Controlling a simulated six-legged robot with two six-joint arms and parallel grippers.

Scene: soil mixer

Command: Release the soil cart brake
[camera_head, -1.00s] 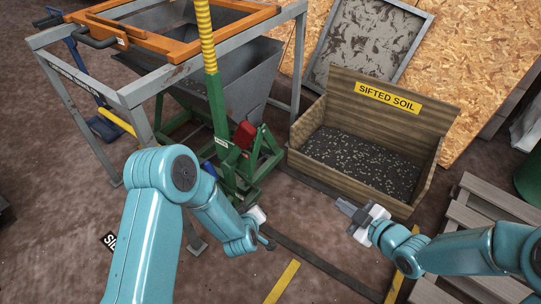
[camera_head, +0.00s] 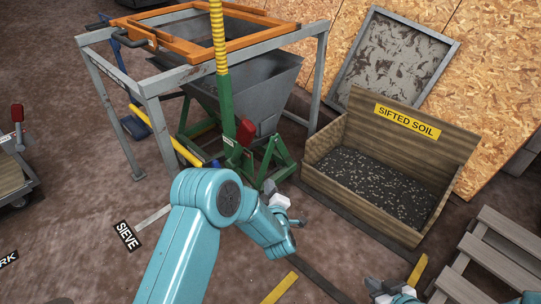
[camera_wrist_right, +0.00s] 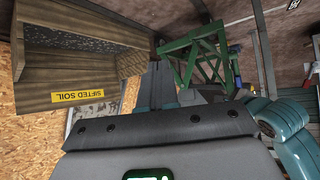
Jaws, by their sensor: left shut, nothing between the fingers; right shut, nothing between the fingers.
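A low cart (camera_head: 12,172) with a wooden deck and dark wheel is cut off by the left edge of the head view. A red part on a post (camera_head: 17,113) rises at it; I cannot tell whether this is the brake. My left gripper (camera_head: 294,222) is shut and empty beside the green stand, far right of the cart. My right gripper (camera_head: 374,285) is shut and empty at the bottom right, farther from the cart. It also shows in the right wrist view (camera_wrist_right: 156,85), which does not show the cart.
A grey-framed hopper (camera_head: 245,95) with an orange sieve frame and a green stand (camera_head: 275,165) stands behind my left arm. A sifted soil bin (camera_head: 335,140) is at right, pallets (camera_head: 495,250) at lower right. A SIEVE floor label (camera_head: 127,235) lies on open brown floor at left.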

